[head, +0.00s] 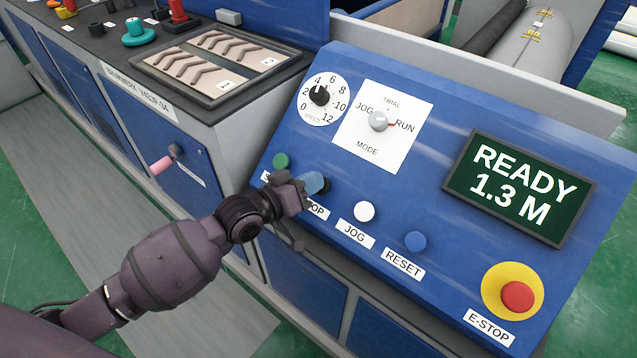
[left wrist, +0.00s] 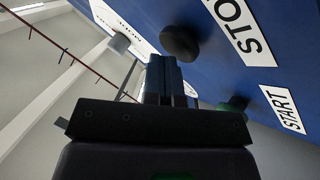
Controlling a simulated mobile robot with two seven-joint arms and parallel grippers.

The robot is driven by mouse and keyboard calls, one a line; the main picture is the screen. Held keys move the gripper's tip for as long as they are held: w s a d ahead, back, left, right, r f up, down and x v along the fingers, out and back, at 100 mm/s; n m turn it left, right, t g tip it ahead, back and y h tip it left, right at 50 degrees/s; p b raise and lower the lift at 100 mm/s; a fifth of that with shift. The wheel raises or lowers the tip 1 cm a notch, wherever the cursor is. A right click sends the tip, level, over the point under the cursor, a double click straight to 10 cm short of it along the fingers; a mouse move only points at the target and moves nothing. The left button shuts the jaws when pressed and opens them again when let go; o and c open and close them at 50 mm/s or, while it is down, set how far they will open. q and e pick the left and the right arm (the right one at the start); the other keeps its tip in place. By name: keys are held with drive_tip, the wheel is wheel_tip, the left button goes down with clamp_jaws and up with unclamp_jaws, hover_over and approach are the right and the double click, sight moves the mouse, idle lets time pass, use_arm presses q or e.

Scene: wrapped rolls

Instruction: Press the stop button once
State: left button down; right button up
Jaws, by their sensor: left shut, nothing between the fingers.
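The blue control panel carries a dark stop button (head: 324,186), mostly hidden behind my left gripper (head: 314,183) in the head view. Its label (head: 316,211) is partly covered and reads "OP". In the left wrist view the black round stop button (left wrist: 180,43) shows whole beside the "STO" part of its label (left wrist: 240,28). My left gripper (left wrist: 165,62) is shut and empty, its fingertips close to the button. I cannot tell whether they touch it. My right gripper is in neither view.
A green start button (head: 281,160) sits just left of my gripper. To the right are a white jog button (head: 364,211), a blue reset button (head: 415,241) and a red e-stop (head: 517,296) on yellow. The display (head: 520,188) reads "READY 1.3 M". The mode knob (head: 379,121) is above.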

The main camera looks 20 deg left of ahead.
use_arm(q)
drive_tip(key=shift+w+f, duration=0.1)
drive_tip(key=shift+f, duration=0.1)
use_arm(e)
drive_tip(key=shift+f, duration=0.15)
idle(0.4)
use_arm(q)
drive_tip(key=shift+s+a+r+p, duration=0.1)
drive_tip(key=shift+s+r+p, duration=0.4)
drive_tip(key=shift+r, duration=0.2)
drive_tip(key=shift+s+a+r+p, duration=0.1)
drive_tip(key=shift+s+r+p, duration=0.2)
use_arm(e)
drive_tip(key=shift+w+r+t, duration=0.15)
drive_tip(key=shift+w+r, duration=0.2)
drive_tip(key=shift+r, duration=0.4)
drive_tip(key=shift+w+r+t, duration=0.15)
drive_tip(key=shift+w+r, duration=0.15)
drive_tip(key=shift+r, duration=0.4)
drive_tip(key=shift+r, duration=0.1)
use_arm(q)
drive_tip(key=s+r+p, duration=0.1)
drive_tip(key=r, duration=0.1)
drive_tip(key=s+a+r+p, duration=0.1)
drive_tip(key=s+p, duration=0.1)
drive_tip(key=shift+r, duration=0.4)
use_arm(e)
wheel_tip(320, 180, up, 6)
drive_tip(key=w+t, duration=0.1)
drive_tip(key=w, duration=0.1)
